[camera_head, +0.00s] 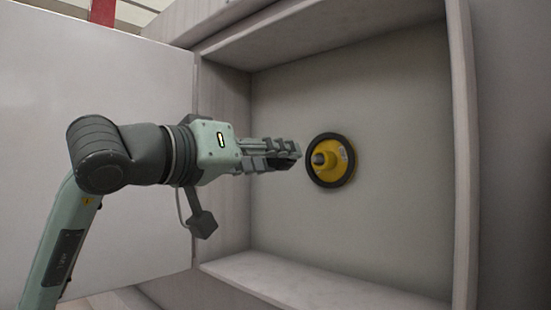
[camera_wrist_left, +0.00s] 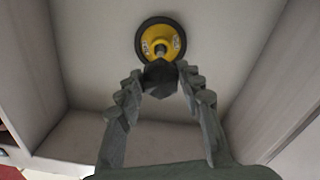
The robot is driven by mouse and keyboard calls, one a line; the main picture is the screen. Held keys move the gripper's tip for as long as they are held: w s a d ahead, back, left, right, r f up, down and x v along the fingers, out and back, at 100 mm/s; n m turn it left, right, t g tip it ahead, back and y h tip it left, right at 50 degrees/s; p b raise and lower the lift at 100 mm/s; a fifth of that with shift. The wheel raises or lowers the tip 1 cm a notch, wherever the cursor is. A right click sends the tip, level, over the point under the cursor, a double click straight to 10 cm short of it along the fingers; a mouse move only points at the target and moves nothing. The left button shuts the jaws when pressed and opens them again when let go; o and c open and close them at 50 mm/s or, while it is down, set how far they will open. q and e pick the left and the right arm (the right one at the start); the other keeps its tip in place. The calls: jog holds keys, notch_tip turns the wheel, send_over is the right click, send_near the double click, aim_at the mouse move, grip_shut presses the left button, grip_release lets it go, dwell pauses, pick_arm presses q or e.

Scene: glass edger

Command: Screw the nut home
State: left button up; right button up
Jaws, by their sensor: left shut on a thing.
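A round yellow hub with a black rim (camera_head: 338,163) is on the back wall of an open cabinet. A short grey stud (camera_head: 318,158) sticks out of its middle. The hub also shows at the top of the left wrist view (camera_wrist_left: 150,36). My left gripper (camera_head: 290,153) points at the hub from the left in the head view. In the left wrist view its fingers (camera_wrist_left: 160,82) are closed on a dark, angular nut (camera_wrist_left: 159,74). The nut lies just below the stud in that picture and seems apart from it. My right gripper is not in view.
The cabinet's frame and side wall (camera_head: 462,150) stand to the right, with a bottom ledge (camera_head: 310,280) below and a top panel above. An open pale door (camera_head: 130,150) is at left, behind my left arm. The space around the hub is clear.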

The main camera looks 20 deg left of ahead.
pick_arm(q)
jog(key=shift+f, duration=0.15)
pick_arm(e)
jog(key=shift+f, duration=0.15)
pick_arm(q)
jog(key=shift+w+d, duration=0.1)
jog(key=shift+w, duration=0.2)
jog(key=x, duration=0.2)
jog(key=shift+w+d, duration=0.1)
jog(key=shift+w, duration=0.2)
jog(key=shift+x, duration=1)
jog(key=shift+w+d, duration=0.15)
jog(key=shift+w, duration=0.2)
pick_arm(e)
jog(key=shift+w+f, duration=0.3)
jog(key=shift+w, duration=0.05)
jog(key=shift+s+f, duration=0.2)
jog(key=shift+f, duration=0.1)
